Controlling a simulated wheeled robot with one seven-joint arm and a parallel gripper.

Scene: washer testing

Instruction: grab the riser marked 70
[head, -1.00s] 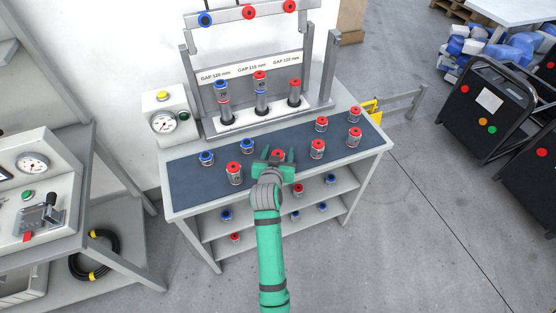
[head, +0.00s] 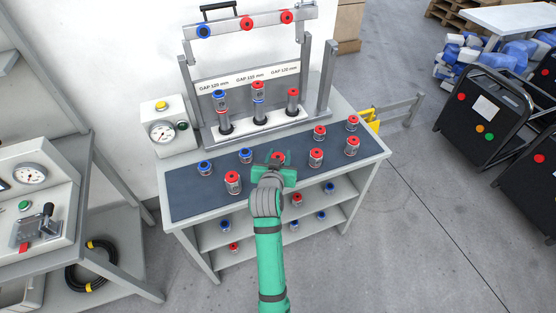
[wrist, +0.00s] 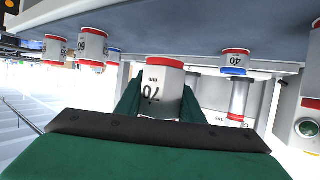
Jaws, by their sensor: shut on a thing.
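The riser marked 70 (wrist: 160,88) is a silver cylinder with a red end, and its number appears upside down in the wrist view. It stands between the two green fingers of my gripper (wrist: 158,105), which are shut on it. In the head view, my gripper (head: 277,168) is over the middle of the dark bench mat. Only the red top of this riser (head: 278,157) shows there, the rest being hidden by my gripper.
A riser marked 40 (wrist: 236,62) with a blue ring and one marked 60 (wrist: 92,46) show in the wrist view. Red risers (head: 316,158) (head: 232,182) and blue ones (head: 205,168) stand on the mat (head: 190,190). A test fixture (head: 262,125) stands behind.

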